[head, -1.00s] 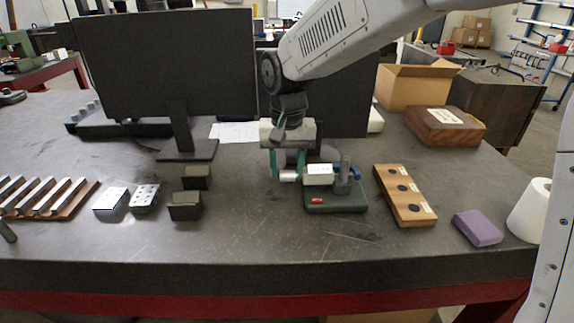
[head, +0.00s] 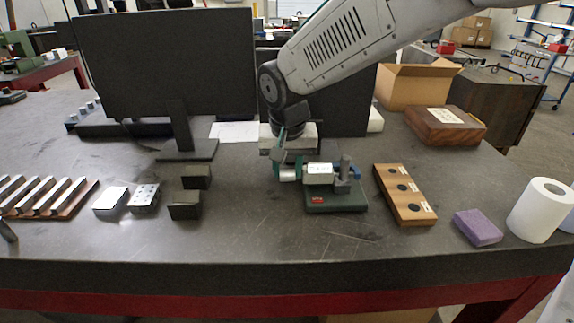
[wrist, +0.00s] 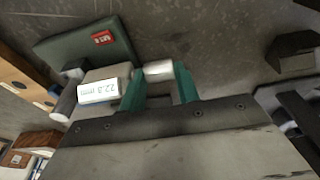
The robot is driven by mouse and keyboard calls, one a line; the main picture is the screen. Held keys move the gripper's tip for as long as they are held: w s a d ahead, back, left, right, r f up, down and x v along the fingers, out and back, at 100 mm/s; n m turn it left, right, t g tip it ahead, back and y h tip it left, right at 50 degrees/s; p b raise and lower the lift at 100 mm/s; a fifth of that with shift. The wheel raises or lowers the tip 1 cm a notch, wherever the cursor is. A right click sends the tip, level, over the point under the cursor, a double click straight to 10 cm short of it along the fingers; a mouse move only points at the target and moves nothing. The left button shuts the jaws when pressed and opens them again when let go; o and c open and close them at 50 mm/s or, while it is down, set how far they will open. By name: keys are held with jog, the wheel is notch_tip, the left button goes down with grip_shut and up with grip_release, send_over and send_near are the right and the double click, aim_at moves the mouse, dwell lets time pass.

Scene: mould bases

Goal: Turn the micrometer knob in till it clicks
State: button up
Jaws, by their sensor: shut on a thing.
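The micrometer (head: 318,174) sits in a green stand (head: 335,200) at the middle of the bench, its display facing up. In the wrist view its display (wrist: 97,90) seems to read 22.8 mm, though the digits are small. The micrometer knob (wrist: 158,70) is a silver cylinder at its end; it also shows in the head view (head: 288,174). My gripper (wrist: 160,80) has green fingers on both sides of the knob and is shut on it. In the head view my gripper (head: 282,168) comes down from above, partly hiding the knob's end.
A wooden block with round dark inserts (head: 405,194), a purple block (head: 477,228) and a white roll (head: 541,210) stand to the right. Dark metal blocks (head: 186,205) stand to the left. A monitor (head: 165,65) stands behind. The front of the bench is clear.

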jog(key=t, duration=0.2)
jog(key=s+t, duration=0.1)
jog(key=t, duration=0.1)
jog(key=f+t, duration=0.1)
jog(key=t, duration=0.1)
jog(key=shift+s+a, duration=0.1)
jog(key=shift+s, duration=0.2)
jog(key=shift+s+f+t, duration=0.1)
jog(key=shift+f+t, duration=0.05)
jog(key=shift+t, duration=0.75)
jog(key=shift+s+f+t, duration=0.15)
jog(key=shift+t, duration=0.75)
jog(key=shift+s+f+t, duration=0.1)
jog(key=shift+f+t, duration=0.05)
jog(key=shift+t, duration=0.75)
jog(key=o, duration=0.7)
